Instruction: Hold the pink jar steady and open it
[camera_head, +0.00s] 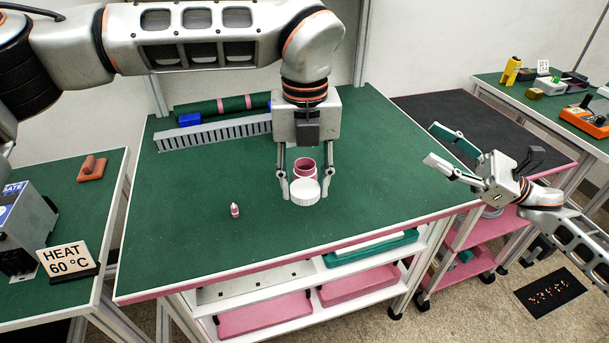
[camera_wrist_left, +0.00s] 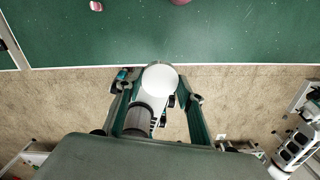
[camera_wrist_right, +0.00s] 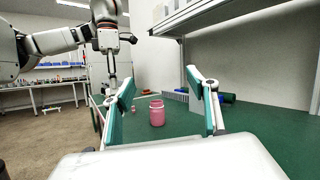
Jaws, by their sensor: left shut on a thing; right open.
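The pink jar (camera_head: 305,168) stands upright on the green table, and its top looks open. It also shows in the right wrist view (camera_wrist_right: 157,113), and its edge shows at the top of the left wrist view (camera_wrist_left: 181,2). The white lid (camera_head: 304,192) is apart from the jar. My left gripper (camera_head: 305,188) is shut on the lid and holds it in the air, nearer the camera than the jar. The lid sits between both fingers in the left wrist view (camera_wrist_left: 160,78). My right gripper (camera_head: 433,145) is open and empty, to the right of the jar.
A small pink bottle (camera_head: 235,211) stands left of the jar. A grey slotted rail (camera_head: 214,135) and a green roll (camera_head: 222,106) lie at the back. A heat sign (camera_head: 70,260) stands on the left table. The green table's front and right are mostly clear.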

